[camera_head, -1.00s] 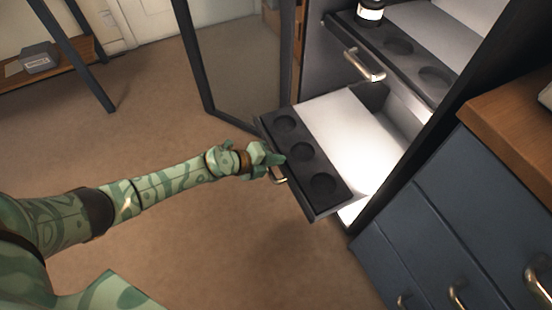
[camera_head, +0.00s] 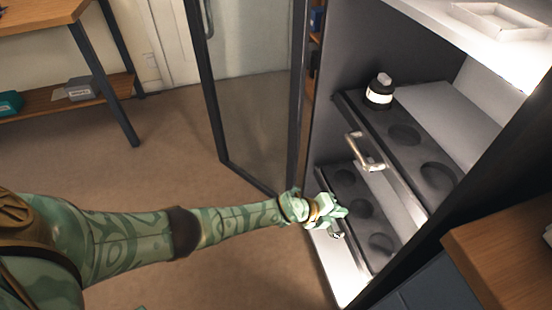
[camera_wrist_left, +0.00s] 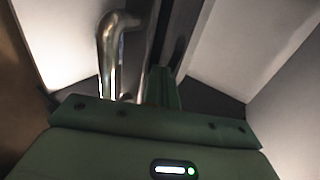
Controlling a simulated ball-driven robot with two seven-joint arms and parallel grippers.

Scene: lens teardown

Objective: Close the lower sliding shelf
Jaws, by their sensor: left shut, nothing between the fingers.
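The lower sliding shelf (camera_head: 381,243) is a dark panel with several round recesses, low in the lit cabinet. It sits beneath the upper shelf and mostly inside the cabinet; I cannot tell whether it is fully in. Its metal handle (camera_head: 337,231) is partly hidden behind my left gripper (camera_head: 340,211). That gripper is shut and empty, at the shelf's front edge beside the handle. In the left wrist view, a curved metal handle (camera_wrist_left: 106,55) stands just left of the shut fingers (camera_wrist_left: 162,90). I cannot tell whether the fingers touch the shelf. My right gripper is out of view.
An open glass door (camera_head: 250,115) stands left of the cabinet. A wooden-topped counter (camera_head: 500,255) is at the right. Floor (camera_head: 150,180) is clear at left.

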